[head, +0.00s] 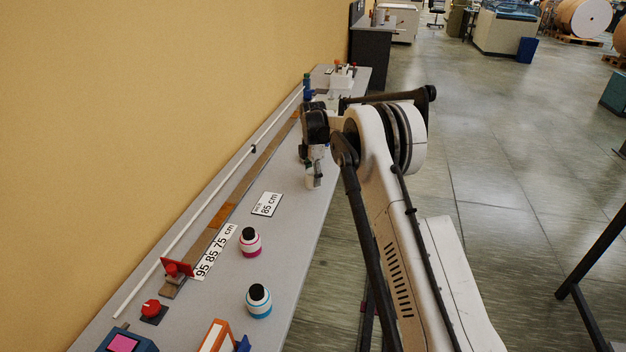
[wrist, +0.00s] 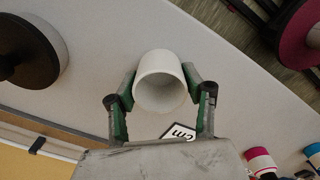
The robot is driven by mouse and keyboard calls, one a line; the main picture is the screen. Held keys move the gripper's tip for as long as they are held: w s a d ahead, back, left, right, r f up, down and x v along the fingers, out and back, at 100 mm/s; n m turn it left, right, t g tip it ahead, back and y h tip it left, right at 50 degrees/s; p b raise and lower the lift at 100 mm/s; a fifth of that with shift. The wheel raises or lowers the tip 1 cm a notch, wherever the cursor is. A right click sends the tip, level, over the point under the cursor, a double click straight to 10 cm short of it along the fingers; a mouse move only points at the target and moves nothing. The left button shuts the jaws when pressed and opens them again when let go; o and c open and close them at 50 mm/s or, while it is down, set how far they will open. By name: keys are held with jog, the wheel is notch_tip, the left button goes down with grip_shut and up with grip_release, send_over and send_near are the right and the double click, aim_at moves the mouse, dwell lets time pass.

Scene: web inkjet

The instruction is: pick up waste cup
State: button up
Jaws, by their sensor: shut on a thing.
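The waste cup (wrist: 161,82) is a plain white, open-topped cup, seen from above in the wrist view. It looks empty. My gripper (wrist: 160,92) has its two green-padded fingers against opposite sides of the cup and is shut on it. In the head view my gripper (head: 314,178) points down over the grey bench, with the white cup (head: 311,182) small between its fingers. Whether the cup touches the bench or hangs just above it I cannot tell.
The long grey bench (head: 210,290) runs along a yellow wall. Two white bottles with black caps, one pink-banded (head: 250,242) and one blue-banded (head: 258,301), stand nearer. A dark round object (wrist: 28,55) is at left in the wrist view.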

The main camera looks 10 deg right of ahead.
jog(key=shift+c, duration=0.9)
jog(key=shift+r, duration=0.1)
